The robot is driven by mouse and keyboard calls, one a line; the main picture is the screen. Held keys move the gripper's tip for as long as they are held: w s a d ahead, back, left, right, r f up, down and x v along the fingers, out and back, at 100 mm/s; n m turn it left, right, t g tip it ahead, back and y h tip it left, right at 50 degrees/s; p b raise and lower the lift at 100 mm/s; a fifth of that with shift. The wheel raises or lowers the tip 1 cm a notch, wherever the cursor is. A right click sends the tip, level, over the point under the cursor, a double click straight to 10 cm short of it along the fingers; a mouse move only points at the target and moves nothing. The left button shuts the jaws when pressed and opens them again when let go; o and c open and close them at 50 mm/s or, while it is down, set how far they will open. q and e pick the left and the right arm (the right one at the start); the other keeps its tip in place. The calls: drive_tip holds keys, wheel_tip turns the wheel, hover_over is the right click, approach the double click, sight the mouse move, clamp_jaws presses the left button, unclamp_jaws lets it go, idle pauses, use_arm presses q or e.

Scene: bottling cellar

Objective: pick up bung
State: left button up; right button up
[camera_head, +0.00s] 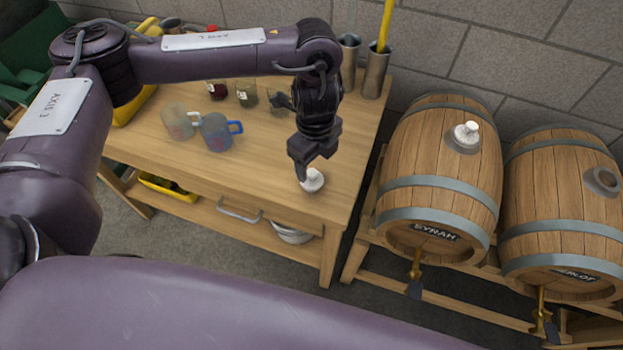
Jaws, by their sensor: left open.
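A white bung (313,181) sits on the wooden table (265,190) near its right front part. My left gripper (303,176) reaches down from above and is open, with its fingers at the bung's left side. The near finger hides part of the bung, and I cannot tell whether it touches. A second white bung (466,133) sits in the top of the barrel marked Syrah (440,170). The barrel beside it (565,215) shows an open hole (604,181) in its top. My right gripper is not in view.
Two measuring jugs (218,132) stand on the table, left of the gripper, with small jars (246,93) behind them. Metal cylinders (375,75) with tools stand at the back right. A shelf below the table holds a yellow crate (168,187) and a white bowl (291,232).

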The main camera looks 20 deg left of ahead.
sight(312, 172)
use_arm(q)
drive_tip(key=shift+a+f, duration=0.2)
drive_tip(key=shift+f, duration=0.2)
drive_tip(key=f, duration=0.4)
drive_tip(key=f+b, duration=0.1)
drive_tip(key=f, duration=0.2)
drive_tip(key=shift+a, duration=0.25)
drive_tip(key=shift+r, duration=0.1)
drive_tip(key=c, duration=0.8)
